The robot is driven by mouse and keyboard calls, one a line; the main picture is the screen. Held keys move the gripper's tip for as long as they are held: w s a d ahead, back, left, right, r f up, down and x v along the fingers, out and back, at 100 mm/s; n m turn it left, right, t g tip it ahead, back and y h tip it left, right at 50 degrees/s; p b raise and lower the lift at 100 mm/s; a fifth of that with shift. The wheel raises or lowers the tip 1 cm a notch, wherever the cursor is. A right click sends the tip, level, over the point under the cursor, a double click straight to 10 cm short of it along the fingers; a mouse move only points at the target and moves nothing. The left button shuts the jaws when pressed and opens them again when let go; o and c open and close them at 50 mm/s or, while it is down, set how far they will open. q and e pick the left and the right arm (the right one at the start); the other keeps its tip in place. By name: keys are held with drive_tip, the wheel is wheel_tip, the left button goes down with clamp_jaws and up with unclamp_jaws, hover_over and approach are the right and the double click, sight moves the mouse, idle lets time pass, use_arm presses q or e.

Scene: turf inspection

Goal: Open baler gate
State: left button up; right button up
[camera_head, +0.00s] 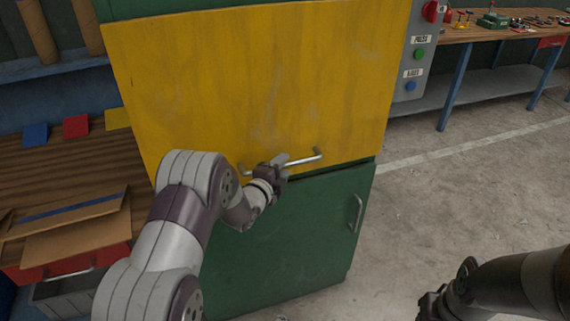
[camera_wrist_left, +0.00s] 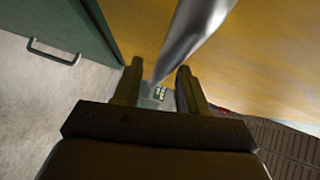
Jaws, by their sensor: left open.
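The baler gate (camera_head: 240,90) is a worn yellow panel and looks shut above a green lower door (camera_head: 290,240). Its metal bar handle (camera_head: 306,159) runs along the gate's lower edge. My left gripper (camera_head: 281,164) is at the middle of this handle and hides part of it. In the left wrist view, the handle (camera_wrist_left: 196,32) comes down from the top to the gap between the two open fingers (camera_wrist_left: 158,80). I cannot tell whether they touch it. The yellow gate (camera_wrist_left: 265,55) fills the right side there. My right gripper (camera_head: 430,304) is low at the right, dark and partly cut off.
The green door has its own handle (camera_head: 356,213). A control box (camera_head: 413,55) with red, green and blue buttons stands right of the gate. A wooden bench (camera_head: 75,170) with cardboard is at the left. A workbench (camera_head: 490,30) stands back right. Concrete floor (camera_head: 450,190) is clear.

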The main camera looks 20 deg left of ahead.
use_arm(q)
drive_tip(key=shift+x, duration=1)
clamp_jaws()
drive_tip(key=shift+r, duration=0.35)
wheel_tip(320, 180, up, 23)
drive_tip(key=p, duration=0.8)
drive_tip(key=shift+r+p, duration=0.25)
drive_tip(key=shift+p, duration=0.1)
wheel_tip(320, 180, up, 17)
drive_tip(key=p, duration=0.9)
drive_tip(key=shift+r, duration=0.1)
unclamp_jaws()
